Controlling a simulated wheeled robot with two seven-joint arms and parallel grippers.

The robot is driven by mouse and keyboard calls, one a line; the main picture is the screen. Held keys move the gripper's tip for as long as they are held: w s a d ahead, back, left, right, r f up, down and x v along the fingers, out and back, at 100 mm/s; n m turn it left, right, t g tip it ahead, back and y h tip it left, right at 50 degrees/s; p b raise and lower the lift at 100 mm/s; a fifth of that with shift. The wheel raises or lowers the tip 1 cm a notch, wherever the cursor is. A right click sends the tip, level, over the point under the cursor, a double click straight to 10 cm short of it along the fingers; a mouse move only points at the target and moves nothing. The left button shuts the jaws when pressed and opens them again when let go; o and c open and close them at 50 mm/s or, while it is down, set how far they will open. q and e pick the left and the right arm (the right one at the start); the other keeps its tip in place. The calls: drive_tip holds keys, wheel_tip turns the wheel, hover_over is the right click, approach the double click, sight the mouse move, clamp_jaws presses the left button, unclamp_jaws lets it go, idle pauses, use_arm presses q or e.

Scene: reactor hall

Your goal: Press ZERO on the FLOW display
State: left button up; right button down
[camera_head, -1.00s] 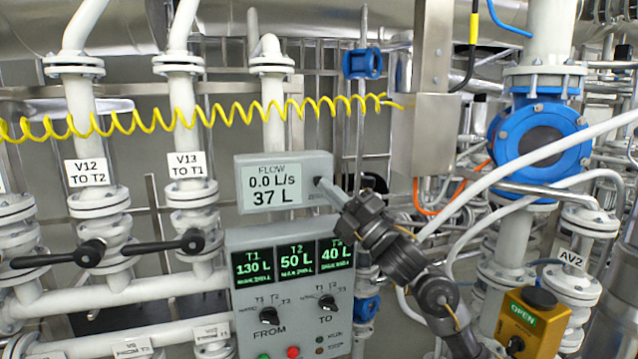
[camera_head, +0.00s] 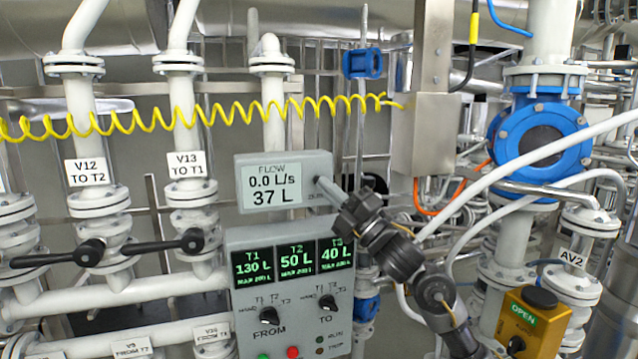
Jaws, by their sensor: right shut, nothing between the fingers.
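The FLOW display (camera_head: 271,183) is a grey box with a pale screen reading 0.0 L/s and 37 L. My right gripper (camera_head: 320,182) is shut and empty. Its fingertips are at the right part of the display's front face, beside the screen, and cover the place where a button would sit. I cannot tell whether the tips touch the face. Small lettering shows just below the tips, too small to read. My left gripper is not in view.
A control panel (camera_head: 240,312) below the display shows T1 130 L, T2 50 L, T3 40 L, with FROM and TO knobs. A yellow coiled hose (camera_head: 225,113) hangs above. A blue-flanged valve (camera_head: 540,140) and white hoses are at right.

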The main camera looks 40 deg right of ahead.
drive_tip(key=shift+w+d, duration=0.2)
drive_tip(key=shift+w, duration=0.3)
idle(0.6)
drive_tip(key=shift+s+a, duration=0.1)
drive_tip(key=shift+s, duration=0.1)
drive_tip(key=shift+s+a, duration=0.2)
drive_tip(key=shift+s, duration=0.5)
drive_tip(key=s, duration=0.1)
drive_tip(key=s+a, duration=0.1)
drive_tip(key=s, duration=0.2)
drive_tip(key=shift+s+a, duration=0.35)
idle(0.6)
